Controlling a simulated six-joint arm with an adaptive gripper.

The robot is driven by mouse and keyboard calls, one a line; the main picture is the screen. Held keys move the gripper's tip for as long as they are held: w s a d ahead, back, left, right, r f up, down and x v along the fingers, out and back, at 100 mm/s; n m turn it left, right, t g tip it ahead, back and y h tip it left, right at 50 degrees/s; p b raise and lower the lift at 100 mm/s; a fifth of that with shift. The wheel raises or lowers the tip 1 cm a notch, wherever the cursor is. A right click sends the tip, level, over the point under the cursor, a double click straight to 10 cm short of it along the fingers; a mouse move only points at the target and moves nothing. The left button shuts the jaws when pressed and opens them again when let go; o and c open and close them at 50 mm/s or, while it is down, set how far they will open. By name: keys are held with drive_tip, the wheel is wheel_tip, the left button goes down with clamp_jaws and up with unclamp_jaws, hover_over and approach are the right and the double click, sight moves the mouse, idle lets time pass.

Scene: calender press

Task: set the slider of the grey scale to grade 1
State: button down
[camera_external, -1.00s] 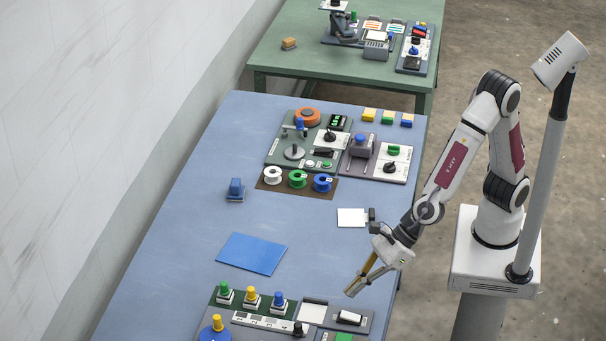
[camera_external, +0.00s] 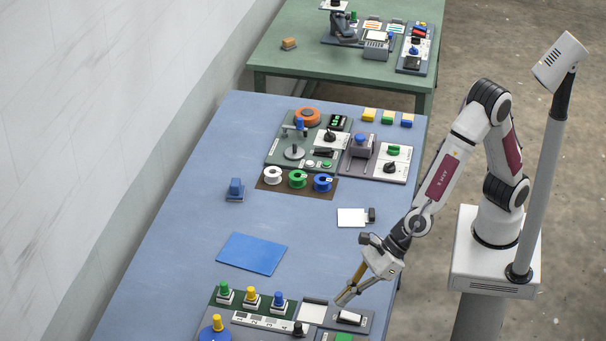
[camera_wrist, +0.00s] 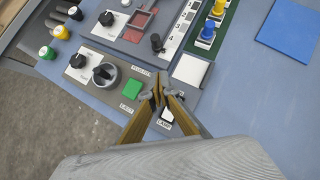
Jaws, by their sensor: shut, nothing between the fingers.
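The grey scale (camera_external: 262,321) is a light strip with grey patches on the panel at the near end of the blue table. Its slider has a black knob (camera_external: 298,328) at the right end of the strip. In the wrist view the black knob (camera_wrist: 156,43) stands beside the strip (camera_wrist: 178,32), near a printed 4. My gripper (camera_external: 342,301) is shut and empty, above the panel and to the right of the knob. In the wrist view its fingertips (camera_wrist: 158,92) meet below the knob, apart from it. They partly cover the lamp switch (camera_wrist: 166,117).
A white pad (camera_wrist: 190,70) and a green button (camera_wrist: 131,88) lie close to the fingertips. Green, yellow and blue plungers (camera_external: 251,299) stand behind the strip. A blue sheet (camera_external: 252,254) lies on the table (camera_external: 185,240).

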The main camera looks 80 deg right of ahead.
sight(298, 329)
drive_tip(key=shift+x, duration=3.1)
drive_tip(key=shift+w+a+f, duration=0.1)
drive_tip(key=shift+w+a, duration=0.05)
drive_tip(key=shift+w, duration=0.15)
drive_tip(key=shift+w+a, duration=1.1)
drive_tip(key=shift+w, duration=0.3)
drive_tip(key=shift+w, duration=4.15)
drive_tip(key=shift+s+d, duration=0.6)
drive_tip(key=shift+s, duration=0.2)
